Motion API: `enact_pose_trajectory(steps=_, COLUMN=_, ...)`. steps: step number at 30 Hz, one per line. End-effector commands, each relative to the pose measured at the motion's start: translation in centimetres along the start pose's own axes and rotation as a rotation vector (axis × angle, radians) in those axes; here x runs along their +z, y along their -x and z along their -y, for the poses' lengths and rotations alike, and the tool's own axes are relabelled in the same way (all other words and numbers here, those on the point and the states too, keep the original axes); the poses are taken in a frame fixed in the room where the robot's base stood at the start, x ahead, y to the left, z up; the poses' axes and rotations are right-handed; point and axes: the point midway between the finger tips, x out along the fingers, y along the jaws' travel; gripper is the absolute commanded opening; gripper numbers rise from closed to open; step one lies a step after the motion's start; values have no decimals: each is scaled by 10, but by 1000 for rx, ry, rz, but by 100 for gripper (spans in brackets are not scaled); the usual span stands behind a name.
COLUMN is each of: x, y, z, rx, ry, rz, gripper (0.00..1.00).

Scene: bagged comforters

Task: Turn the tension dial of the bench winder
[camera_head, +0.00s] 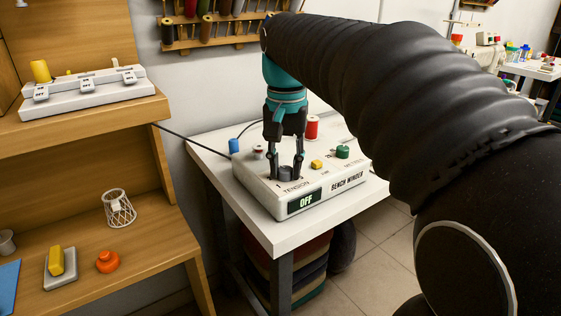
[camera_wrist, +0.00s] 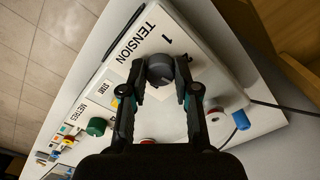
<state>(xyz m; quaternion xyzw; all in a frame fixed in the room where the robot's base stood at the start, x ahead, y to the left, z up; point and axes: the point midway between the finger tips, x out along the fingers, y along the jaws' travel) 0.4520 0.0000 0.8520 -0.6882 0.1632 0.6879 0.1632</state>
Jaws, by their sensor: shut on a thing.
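The bench winder (camera_head: 325,185) is a white box with a dark display reading OFF, standing on a white table. Its tension dial (camera_head: 286,173) is a grey knob beside the printed word TENSION. My gripper (camera_head: 286,168) reaches down from above with one finger on each side of the dial. In the wrist view the dial (camera_wrist: 160,69) sits between the fingertips (camera_wrist: 161,78), and the gripper is shut on it. A numeral 1 shows on the box near the dial. Part of the dial's scale is hidden by the fingers.
On or near the winder stand a yellow button (camera_head: 316,164), a green knob (camera_head: 342,152), a red spool (camera_head: 312,127) and a blue spool (camera_head: 234,146). A wooden desk (camera_head: 140,255) with small items stands at the left. Thread racks hang on the wall behind.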

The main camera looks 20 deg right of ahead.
Motion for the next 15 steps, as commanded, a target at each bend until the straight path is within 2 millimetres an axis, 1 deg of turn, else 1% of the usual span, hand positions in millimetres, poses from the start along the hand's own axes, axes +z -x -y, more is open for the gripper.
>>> enact_pose_trajectory(steps=6, x=0, y=-1, z=0, rx=2, ry=-116, rz=1, gripper=0)
enact_pose_trajectory(steps=15, x=0, y=-1, z=0, rx=2, ry=-186, rz=1, gripper=0)
